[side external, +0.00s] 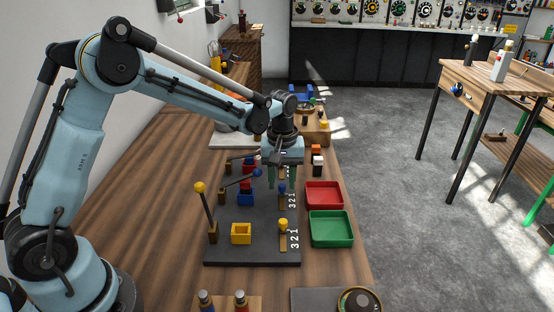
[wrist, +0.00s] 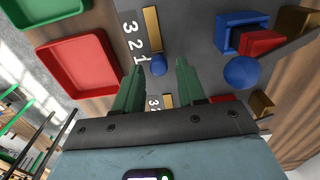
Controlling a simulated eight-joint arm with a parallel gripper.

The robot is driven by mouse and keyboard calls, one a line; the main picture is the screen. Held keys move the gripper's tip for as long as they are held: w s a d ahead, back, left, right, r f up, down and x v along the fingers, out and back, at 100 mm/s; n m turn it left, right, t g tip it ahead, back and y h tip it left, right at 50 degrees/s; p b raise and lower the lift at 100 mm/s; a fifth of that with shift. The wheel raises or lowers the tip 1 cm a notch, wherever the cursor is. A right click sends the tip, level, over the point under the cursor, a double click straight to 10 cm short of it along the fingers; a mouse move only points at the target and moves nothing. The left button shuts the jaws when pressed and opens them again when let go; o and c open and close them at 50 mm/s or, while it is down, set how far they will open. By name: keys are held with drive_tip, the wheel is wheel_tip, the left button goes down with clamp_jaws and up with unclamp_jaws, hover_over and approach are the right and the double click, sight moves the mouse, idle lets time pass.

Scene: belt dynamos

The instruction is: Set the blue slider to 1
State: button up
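The blue slider knob (side external: 281,188) stands on the dark panel (side external: 262,225). In the wrist view the blue knob (wrist: 158,65) is at the end of its tan track (wrist: 151,28), beside the 1 of the white scale (wrist: 136,42); the 3 is at the far end. My gripper (side external: 284,182) points down over the knob. In the wrist view its green fingers (wrist: 161,68) are open, one on each side of the knob, with gaps visible. I cannot tell how far the fingertips are above the panel.
A blue-ball lever (side external: 258,173) and blue box (side external: 246,199) lie left of the slider. A red tray (side external: 324,195) and green tray (side external: 331,229) lie right. Nearer are a yellow slider (side external: 283,223), yellow box (side external: 241,234) and upright yellow-ball lever (side external: 200,188).

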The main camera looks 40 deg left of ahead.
sight(281, 184)
drive_tip(key=shift+o, duration=0.2)
drive_tip(key=shift+d, duration=0.1)
wheel_tip(281, 184, up, 12)
idle(0.6)
drive_tip(key=s+f+m+t, duration=0.1)
drive_tip(key=s+m+t, duration=0.6)
drive_tip(key=s, duration=1)
drive_tip(key=shift+f+m, duration=0.3)
drive_tip(key=shift+m, duration=0.7)
drive_tip(key=shift+o, duration=0.2)
